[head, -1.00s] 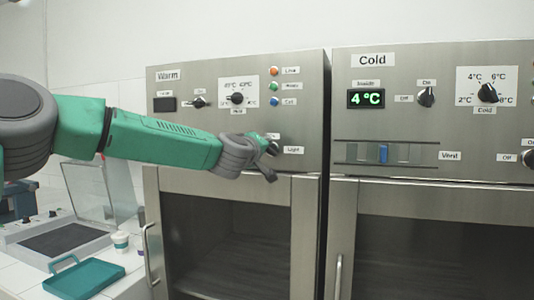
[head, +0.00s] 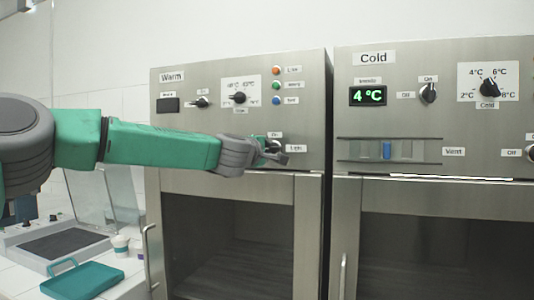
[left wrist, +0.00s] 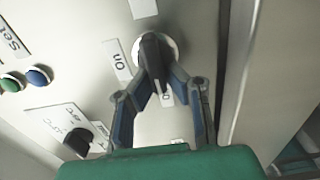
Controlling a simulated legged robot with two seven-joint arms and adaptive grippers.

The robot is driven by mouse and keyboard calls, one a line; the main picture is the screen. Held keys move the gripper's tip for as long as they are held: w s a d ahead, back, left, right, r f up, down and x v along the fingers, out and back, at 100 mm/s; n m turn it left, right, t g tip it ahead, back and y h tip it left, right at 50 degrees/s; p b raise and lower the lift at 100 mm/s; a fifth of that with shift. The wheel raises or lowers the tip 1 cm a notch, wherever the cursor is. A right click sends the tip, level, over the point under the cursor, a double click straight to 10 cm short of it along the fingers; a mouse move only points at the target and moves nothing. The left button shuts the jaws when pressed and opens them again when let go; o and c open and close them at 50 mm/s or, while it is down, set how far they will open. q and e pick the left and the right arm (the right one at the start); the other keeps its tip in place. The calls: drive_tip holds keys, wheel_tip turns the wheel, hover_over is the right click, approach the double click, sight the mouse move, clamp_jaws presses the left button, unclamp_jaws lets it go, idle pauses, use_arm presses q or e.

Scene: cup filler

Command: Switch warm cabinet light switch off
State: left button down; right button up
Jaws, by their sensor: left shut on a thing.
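The warm cabinet (head: 314,110) is a steel unit with a "Warm" label, on the left of the pair. Its light switch is a dark knob on a pale round base, seen in the left wrist view (left wrist: 153,48) with an "On" label beside it. In the head view my gripper mostly hides the switch, beside the "Light" label (head: 297,148). My left gripper (head: 277,152) is at the switch. In the left wrist view its two fingers (left wrist: 159,79) close on the knob from both sides. My right gripper is in neither view.
The cold cabinet (head: 400,60) stands close on the right. Other warm-panel knobs (head: 239,98) and coloured buttons (head: 276,86) lie above and left of my gripper. A teal tray (head: 82,280) and small cups (head: 120,245) sit on the counter at the lower left.

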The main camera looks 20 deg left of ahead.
use_arm(q)
drive_tip(key=shift+d+f, duration=0.2)
drive_tip(key=shift+f, duration=0.35)
drive_tip(key=c, duration=1.6)
unclamp_jaws()
drive_tip(key=shift+c, duration=0.2)
drive_tip(key=shift+o, duration=0.2)
drive_tip(key=shift+a+r, duration=0.2)
drive_tip(key=shift+r, duration=0.05)
drive_tip(key=shift+s, duration=0.1)
drive_tip(key=shift+s+r, duration=0.1)
drive_tip(key=shift+s, duration=0.05)
drive_tip(key=s, duration=1.1)
drive_tip(key=shift+s+a, duration=0.25)
drive_tip(key=shift+a, duration=0.05)
